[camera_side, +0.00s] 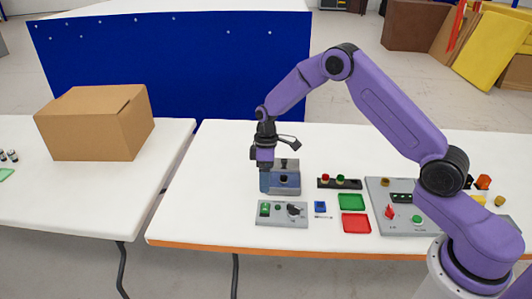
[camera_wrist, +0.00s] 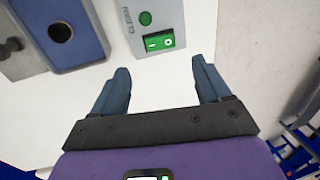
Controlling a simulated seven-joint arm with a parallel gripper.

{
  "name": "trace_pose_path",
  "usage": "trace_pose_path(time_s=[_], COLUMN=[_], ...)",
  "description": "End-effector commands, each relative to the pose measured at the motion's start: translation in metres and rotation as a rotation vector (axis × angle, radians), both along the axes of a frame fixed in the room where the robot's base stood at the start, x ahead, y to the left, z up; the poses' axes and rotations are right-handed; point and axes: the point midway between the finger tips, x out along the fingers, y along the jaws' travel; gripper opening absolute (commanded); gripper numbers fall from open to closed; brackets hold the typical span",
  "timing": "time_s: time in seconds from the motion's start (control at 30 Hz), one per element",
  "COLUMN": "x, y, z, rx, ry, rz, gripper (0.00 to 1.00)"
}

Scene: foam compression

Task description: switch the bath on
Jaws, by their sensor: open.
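A grey control panel (camera_side: 282,221) lies near the front of the white table. A green rocker switch (camera_side: 264,209) sits at its left end, and a dark knob (camera_side: 296,210) at its right. In the wrist view the green switch (camera_wrist: 160,41) shows on the grey panel, beyond and between my fingertips, with a small round green part (camera_wrist: 145,18) beside it. A blue-grey box (camera_side: 285,184) stands behind the panel; I cannot tell if it is the bath. My gripper (camera_side: 264,183) points down at the box's left side. Its fingers (camera_wrist: 163,80) are apart, with nothing between them.
Right of the panel are a small blue block (camera_side: 320,207), a green tray (camera_side: 351,202) and a red tray (camera_side: 355,224). A black strip with buttons (camera_side: 338,183) lies behind. A larger grey panel (camera_side: 400,228) is further right.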

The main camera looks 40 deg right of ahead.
Motion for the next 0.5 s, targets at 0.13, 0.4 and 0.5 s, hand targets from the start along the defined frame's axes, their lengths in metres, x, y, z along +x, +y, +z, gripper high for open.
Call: trace_pose_path(time_s=[0.13, 0.4, 0.5], x=[0.005, 0.010, 0.010], y=[-0.004, -0.009, -0.010], z=[0.033, 0.074, 0.081], rx=[0.001, 0.001, 0.000], ry=[-0.005, -0.002, 0.000], rz=[-0.001, 0.000, 0.000], gripper=[0.77, 0.77, 0.77])
